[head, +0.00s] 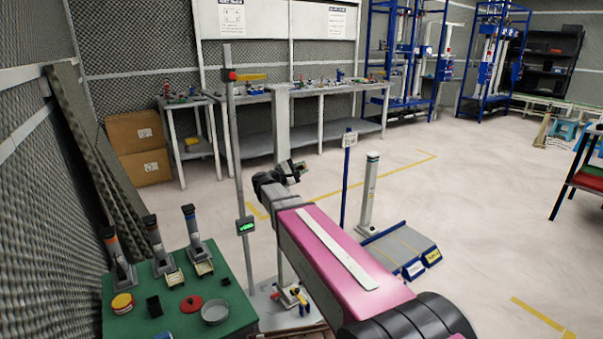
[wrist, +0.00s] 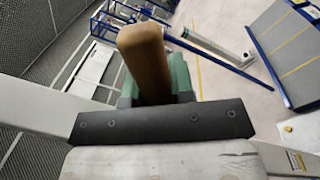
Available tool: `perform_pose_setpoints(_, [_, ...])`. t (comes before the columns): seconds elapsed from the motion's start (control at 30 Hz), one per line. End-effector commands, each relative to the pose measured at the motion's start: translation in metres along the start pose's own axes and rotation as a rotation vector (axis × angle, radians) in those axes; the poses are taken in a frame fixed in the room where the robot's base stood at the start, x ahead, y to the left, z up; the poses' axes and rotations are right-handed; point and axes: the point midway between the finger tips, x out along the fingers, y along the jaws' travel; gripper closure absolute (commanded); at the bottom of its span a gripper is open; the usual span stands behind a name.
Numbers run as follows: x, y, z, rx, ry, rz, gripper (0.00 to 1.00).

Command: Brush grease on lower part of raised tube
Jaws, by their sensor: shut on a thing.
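In the head view my gripper (head: 293,169) is at the end of my pink arm, beside a tall grey upright (head: 282,118) that looks like the raised tube. My arm hides part of the upright's lower length. In the wrist view my gripper's green fingers (wrist: 158,92) are shut on a brown wooden handle (wrist: 142,55), which seems to be the brush's. The bristles do not show. A pale grey beam (wrist: 35,103) passes behind the gripper there, probably the same upright; I cannot tell whether anything touches it.
A thin pole (head: 236,150) with a green display stands left of the upright. A green table (head: 150,325) at lower left holds a grey bowl (head: 215,312), a red lid (head: 191,304) and several tools. A blue-edged ramp (head: 400,245) lies to the right. Open floor lies beyond.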

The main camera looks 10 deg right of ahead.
Motion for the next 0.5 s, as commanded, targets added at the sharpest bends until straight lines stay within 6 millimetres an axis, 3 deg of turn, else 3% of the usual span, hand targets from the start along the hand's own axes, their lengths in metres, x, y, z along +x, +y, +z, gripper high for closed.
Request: perform_pose_setpoints(0.5, [0.002,0.022,0.016,0.001,0.0,0.0,1.0])
